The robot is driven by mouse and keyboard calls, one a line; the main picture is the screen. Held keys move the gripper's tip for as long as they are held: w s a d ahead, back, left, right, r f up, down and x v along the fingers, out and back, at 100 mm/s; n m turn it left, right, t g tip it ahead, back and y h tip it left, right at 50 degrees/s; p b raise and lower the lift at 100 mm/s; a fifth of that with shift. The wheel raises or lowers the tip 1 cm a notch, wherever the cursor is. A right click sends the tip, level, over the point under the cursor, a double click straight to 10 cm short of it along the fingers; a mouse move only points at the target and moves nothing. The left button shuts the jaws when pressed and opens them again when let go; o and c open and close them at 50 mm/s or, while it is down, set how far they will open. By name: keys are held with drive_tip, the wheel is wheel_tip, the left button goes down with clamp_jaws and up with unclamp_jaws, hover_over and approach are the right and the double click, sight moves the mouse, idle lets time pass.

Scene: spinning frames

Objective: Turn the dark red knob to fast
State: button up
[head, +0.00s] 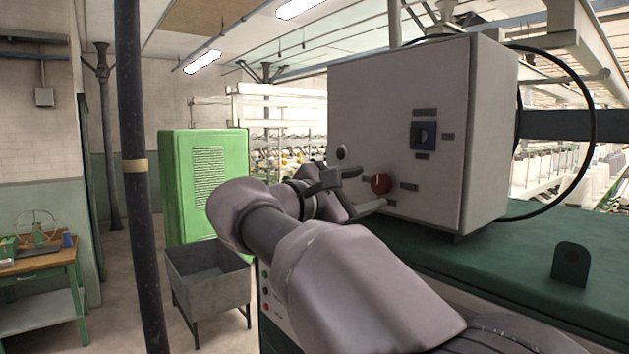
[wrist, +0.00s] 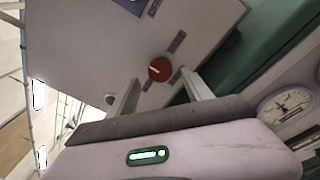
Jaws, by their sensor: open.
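The dark red knob (head: 380,184) sits low on the front face of a light grey control box (head: 400,120). A pale pointer line shows on the knob (wrist: 160,69) in the wrist view, with small dark label plates around it, too small to read. My gripper (head: 372,190) is open in front of the box, its two fingers apart. In the wrist view the fingers (wrist: 158,88) point at the box face, one to each side of the knob. I cannot tell whether they touch it. No finger is closed on the knob.
A blue switch (head: 423,135) with label plates is above and right of the knob. The box stands on a green surface (head: 530,255). A black cable (head: 593,120) loops at the right. A dark pole (head: 135,170), grey bin (head: 208,272) and green cabinet (head: 175,180) stand left.

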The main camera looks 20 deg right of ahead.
sight(379, 185)
drive_tip(key=x, duration=0.3)
drive_tip(key=shift+s+d+r, duration=0.15)
drive_tip(key=shift+s, duration=0.1)
drive_tip(key=shift+w+d, duration=0.3)
drive_tip(key=shift+d, duration=0.05)
clamp_jaws()
